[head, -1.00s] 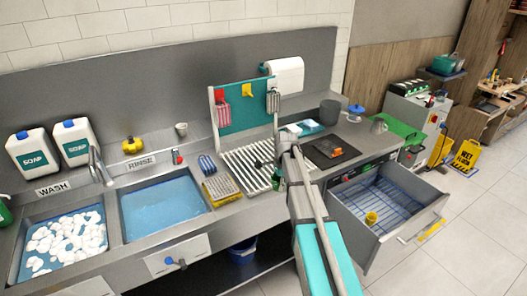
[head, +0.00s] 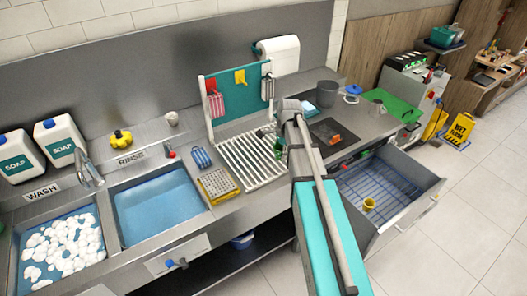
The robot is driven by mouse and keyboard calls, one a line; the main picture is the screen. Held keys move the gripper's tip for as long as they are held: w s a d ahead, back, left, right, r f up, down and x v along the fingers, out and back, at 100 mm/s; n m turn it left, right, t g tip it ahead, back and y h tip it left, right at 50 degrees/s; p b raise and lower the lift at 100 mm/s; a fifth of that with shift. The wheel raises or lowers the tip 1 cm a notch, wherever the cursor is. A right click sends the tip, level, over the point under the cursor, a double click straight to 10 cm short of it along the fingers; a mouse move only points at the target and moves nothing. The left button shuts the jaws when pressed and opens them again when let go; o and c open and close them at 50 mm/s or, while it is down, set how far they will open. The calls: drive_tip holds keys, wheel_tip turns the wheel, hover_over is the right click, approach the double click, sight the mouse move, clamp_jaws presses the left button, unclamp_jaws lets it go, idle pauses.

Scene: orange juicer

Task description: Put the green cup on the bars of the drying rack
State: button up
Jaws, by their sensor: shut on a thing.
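The drying rack (head: 246,166) is a set of pale bars over a tray on the counter, right of the rinse basin. The green cup (head: 279,148) shows as a small green patch at the right part of the rack, partly hidden by my arm. My gripper (head: 270,134) is small and dark here, beside the cup and over the rack's right side. It is shut on the cup; its fingertips are hard to make out. I cannot tell whether the cup touches the bars.
A teal pegboard (head: 240,100) with hanging cloths stands behind the rack. A grey bucket (head: 326,93) stands at the right. An open drawer (head: 385,190) with a yellow cup (head: 369,204) juts out.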

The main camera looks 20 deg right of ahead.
drive_tip(key=w+a+f+b, duration=0.5)
drive_tip(key=w+a, duration=0.1)
drive_tip(key=w, duration=0.2)
drive_tip(key=b, duration=0.4)
hover_over(252, 166)
drive_tip(key=shift+s+d+f, duration=0.1)
drive_tip(key=shift+d+f, duration=0.05)
drive_tip(key=shift+f, duration=0.5)
drive_tip(key=shift+s+d+f, duration=0.1)
drive_tip(key=shift+d+f, duration=0.05)
drive_tip(key=shift+f, duration=0.55)
drive_tip(key=shift+s+d+f, duration=0.1)
drive_tip(key=shift+d+f, duration=0.05)
drive_tip(key=shift+f, duration=0.5)
drive_tip(key=shift+w+a+f+b, duration=0.25)
drive_tip(key=shift+w+f+b, duration=0.15)
drive_tip(key=shift+f+b, duration=1.65)
drive_tip(key=shift+f, duration=0.2)
drive_tip(key=o, duration=0.9)
